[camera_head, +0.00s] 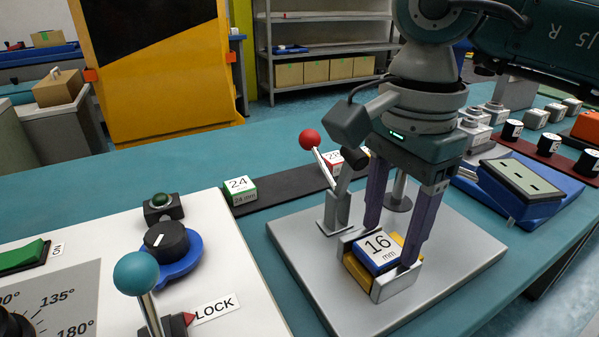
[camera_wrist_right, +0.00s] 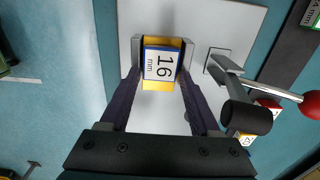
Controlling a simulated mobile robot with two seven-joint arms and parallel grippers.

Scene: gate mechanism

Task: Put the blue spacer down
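The blue spacer (camera_head: 378,251), a block with a white top marked "16 mm", sits level at a yellow bed (camera_head: 356,274) between two grey cheeks (camera_head: 396,283) on the grey plate. It also shows in the right wrist view (camera_wrist_right: 161,65), between the fingertips. My right gripper (camera_head: 390,245) points down with a finger on each side of the spacer, close against it. It looks shut on the spacer. The spacer's underside is hidden, so I cannot tell whether it rests fully on the bed. My left gripper is not in view.
A red-knobbed lever (camera_head: 310,140) stands just behind the bed. A green spacer marked 24 (camera_head: 240,189) and a red one (camera_head: 333,161) sit on a dark strip. A white panel (camera_head: 236,310) with a teal-knobbed lever (camera_head: 136,273) lies left; a blue tray (camera_head: 531,190) lies right.

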